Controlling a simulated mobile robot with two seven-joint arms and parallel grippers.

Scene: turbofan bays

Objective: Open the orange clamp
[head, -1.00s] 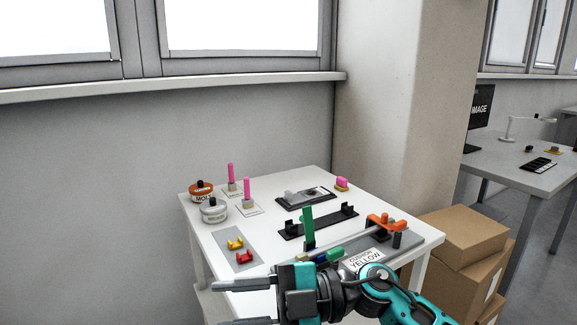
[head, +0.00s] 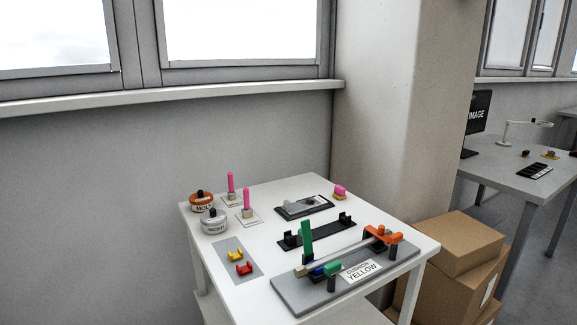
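The orange clamp (head: 381,235) is at the right end of the grey fixture plate (head: 347,290) on the white table. Its orange arm lies roughly level across the end of a thin rod (head: 345,250), with dark posts beneath. A label reading "CUSHION YELLOW" (head: 362,271) is on the plate's front. Neither of my grippers is in view.
Behind the plate are a black cradle (head: 318,233) and a dark tray with a grey part (head: 304,207). Two tins (head: 214,221), pink-topped tools (head: 231,186) and a mat with red and yellow pieces (head: 236,257) are at left. Cardboard boxes (head: 465,243) stand right of the table.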

